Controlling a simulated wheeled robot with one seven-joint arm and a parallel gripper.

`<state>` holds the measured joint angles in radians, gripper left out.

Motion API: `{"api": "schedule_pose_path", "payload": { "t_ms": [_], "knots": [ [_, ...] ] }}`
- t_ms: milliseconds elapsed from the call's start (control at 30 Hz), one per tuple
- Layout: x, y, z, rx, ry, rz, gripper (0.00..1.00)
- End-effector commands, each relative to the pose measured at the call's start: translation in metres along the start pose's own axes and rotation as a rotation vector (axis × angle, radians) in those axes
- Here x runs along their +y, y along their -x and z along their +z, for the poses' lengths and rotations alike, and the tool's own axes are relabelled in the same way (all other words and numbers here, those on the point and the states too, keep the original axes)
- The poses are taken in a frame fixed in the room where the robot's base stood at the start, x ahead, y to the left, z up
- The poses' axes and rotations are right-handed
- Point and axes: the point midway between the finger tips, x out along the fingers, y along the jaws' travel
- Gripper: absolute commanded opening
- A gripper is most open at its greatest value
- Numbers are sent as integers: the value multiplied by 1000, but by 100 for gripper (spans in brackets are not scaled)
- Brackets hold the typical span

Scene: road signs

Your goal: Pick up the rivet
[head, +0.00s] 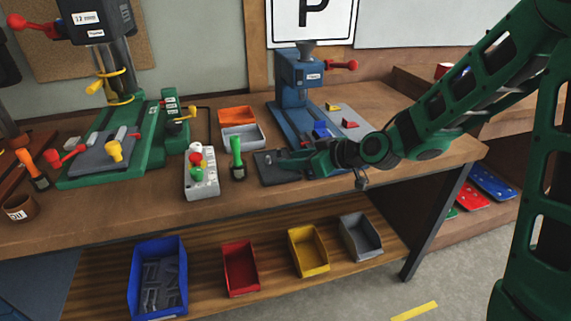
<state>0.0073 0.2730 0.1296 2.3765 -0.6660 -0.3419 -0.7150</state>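My arm reaches in from the right, and my gripper (283,158) is low over the workbench (130,212), pointing left. It is above or beside a dark flat plate (268,178) in front of the blue press (299,95). The fingers are dark and small, so I cannot tell whether they are open or shut, or whether anything is between them. I cannot make out a rivet. My gripper and forearm hide part of the plate and the bench behind.
A green-handled tool (237,158) and a grey control box (201,175) stand just left of my gripper. An orange tray (237,115) and a grey tray (243,136) lie behind. A green drill press (150,140) is further left. Coloured bins, including a blue bin (135,280), sit below.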

Motion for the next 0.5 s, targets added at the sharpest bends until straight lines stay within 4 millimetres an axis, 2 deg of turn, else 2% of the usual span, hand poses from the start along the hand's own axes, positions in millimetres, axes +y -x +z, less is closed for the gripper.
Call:
{"api": "schedule_pose_path", "payload": {
  "t_ms": [167, 433, 467, 500],
  "knots": [
    [0, -19, 0, -1, 1, -1, 35],
    [0, -22, 0, 0, 0, 0, 35],
    [0, -22, 0, 0, 0, 0, 31],
    [0, -22, 0, 0, 0, -1, 21]
  ]
}}
